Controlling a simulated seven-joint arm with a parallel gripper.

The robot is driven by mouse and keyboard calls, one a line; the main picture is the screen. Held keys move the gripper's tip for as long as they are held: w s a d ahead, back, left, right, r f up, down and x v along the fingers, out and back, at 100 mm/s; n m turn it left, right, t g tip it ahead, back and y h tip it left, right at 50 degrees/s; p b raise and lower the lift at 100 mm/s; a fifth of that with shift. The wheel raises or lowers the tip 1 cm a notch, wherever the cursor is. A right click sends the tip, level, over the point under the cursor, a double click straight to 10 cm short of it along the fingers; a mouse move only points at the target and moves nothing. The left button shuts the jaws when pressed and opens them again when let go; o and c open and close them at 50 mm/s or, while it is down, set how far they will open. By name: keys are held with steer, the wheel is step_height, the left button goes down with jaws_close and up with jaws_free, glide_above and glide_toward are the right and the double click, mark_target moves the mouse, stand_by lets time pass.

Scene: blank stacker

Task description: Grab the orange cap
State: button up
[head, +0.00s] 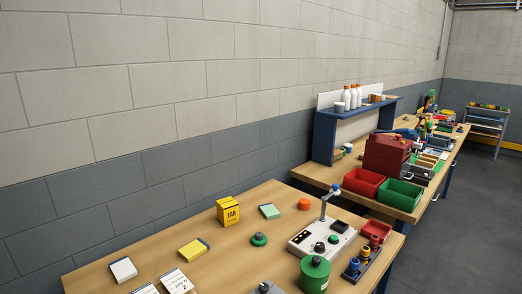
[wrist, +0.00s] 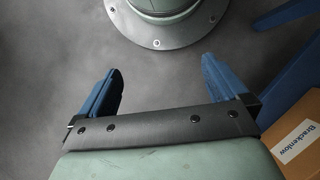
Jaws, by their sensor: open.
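The orange cap (head: 304,204) is a small round orange piece lying on the wooden workbench (head: 150,235), in the head view. It sits between the green notepad and the grey device with a post. My gripper (wrist: 160,85) shows in the wrist view with its two blue fingers wide apart and nothing between them. It faces the grey floor and a round bolted base. My gripper is not in the head view, and the cap is not in the wrist view.
Near the cap are a green notepad (head: 269,211), a yellow box (head: 229,211) and a grey device (head: 318,240) with an upright post. A green canister (head: 314,274) stands at the front. Red (head: 364,184) and green bins (head: 400,194) sit beyond. A cardboard box (wrist: 298,140) is at the wrist view's right.

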steer(key=shift+g, duration=0.6)
steer(key=s, duration=0.1)
steer(key=s+a, duration=0.1)
steer(key=s, duration=0.1)
steer(key=s+a+r, duration=0.1)
steer(key=s, duration=0.1)
steer(key=shift+s, duration=0.25)
steer(key=shift+c, duration=1)
steer(key=shift+w, duration=0.15)
